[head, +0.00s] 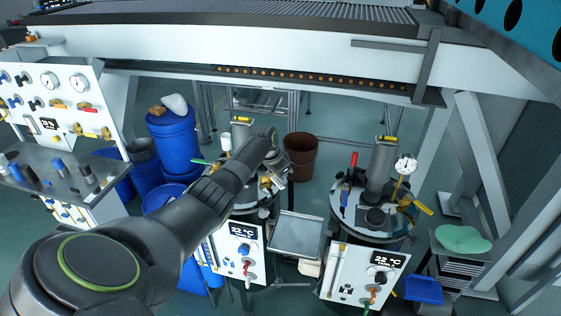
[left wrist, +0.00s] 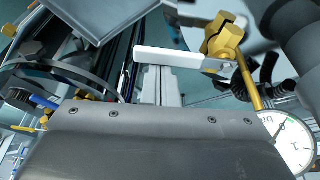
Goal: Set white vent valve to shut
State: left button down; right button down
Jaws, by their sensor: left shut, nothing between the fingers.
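In the left wrist view a white bar-shaped lever (left wrist: 168,57) reaches left from a brass valve body (left wrist: 224,37). It looks like the vent valve's handle. In the head view my left arm crosses the left tank and hides much of its lid. My left gripper (head: 274,175) is shut and empty over that lid. Its grey housing (left wrist: 160,140) fills the lower wrist view, with the lever beyond it. I see no clear contact with the lever. My right gripper is not in view.
A dial gauge (left wrist: 290,140) on a brass stem stands close by at the wrist view's right. A second tank has a red handle (head: 354,162) and gauge (head: 406,164). A grey tray (head: 297,235) lies between the tanks. A white beam (head: 250,50) spans overhead.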

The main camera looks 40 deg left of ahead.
pick_arm(q)
jog(key=shift+s, duration=0.15)
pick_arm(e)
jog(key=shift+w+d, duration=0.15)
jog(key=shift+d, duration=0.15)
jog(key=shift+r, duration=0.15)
